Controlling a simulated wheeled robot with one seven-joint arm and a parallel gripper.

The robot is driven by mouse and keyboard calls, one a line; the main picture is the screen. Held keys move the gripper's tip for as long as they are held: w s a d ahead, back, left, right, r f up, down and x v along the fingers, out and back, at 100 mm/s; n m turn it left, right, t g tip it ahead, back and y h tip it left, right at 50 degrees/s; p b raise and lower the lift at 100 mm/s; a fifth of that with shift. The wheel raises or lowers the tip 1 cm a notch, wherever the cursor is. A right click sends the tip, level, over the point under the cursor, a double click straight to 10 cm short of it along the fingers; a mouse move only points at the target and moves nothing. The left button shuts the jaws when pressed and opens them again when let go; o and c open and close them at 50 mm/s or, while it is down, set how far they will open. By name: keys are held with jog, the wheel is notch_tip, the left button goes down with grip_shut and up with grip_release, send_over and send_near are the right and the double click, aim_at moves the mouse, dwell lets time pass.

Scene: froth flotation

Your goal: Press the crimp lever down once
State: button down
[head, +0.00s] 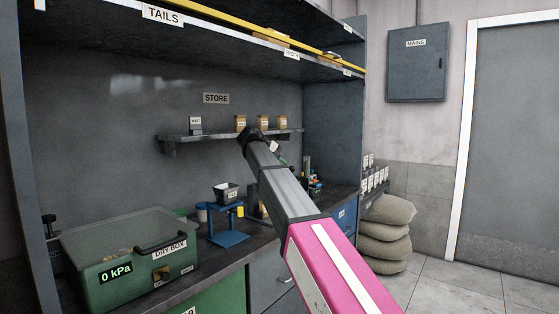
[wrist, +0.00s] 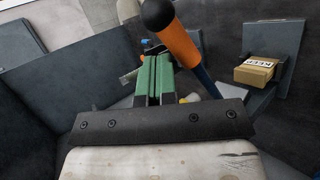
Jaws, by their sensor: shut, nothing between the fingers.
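The lever (wrist: 179,44) in the wrist view has an orange grip, a black ball end and a blue rod. It slants from the top middle down to the right, and its lower end is hidden behind my gripper's dark bar. My gripper (wrist: 153,60) shows two green fingers shut together, with nothing between them. They are just left of the orange grip in the picture; I cannot tell whether they touch it. In the head view my arm reaches over the bench, and the lever cannot be made out there.
A small labelled box (wrist: 255,72) sits on a ledge right of the lever. In the head view, a green dry box (head: 130,260) and a blue stand (head: 226,226) are on the bench. A wall shelf (head: 222,138) holds small boxes. Stacked sacks (head: 385,225) lie at right.

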jog(key=w+a+r, duration=0.2)
jog(key=a+r, duration=0.1)
jog(key=r, duration=0.1)
jog(key=shift+w+a+r, duration=0.15)
jog(key=shift+w+r, duration=0.15)
jog(key=shift+r, duration=0.1)
dwell(0.5)
dwell(0.4)
jog(key=a+r, duration=0.1)
jog(key=w+r, duration=0.1)
jog(key=w+a+r, duration=0.1)
jog(key=shift+a+r, duration=0.35)
dwell(0.6)
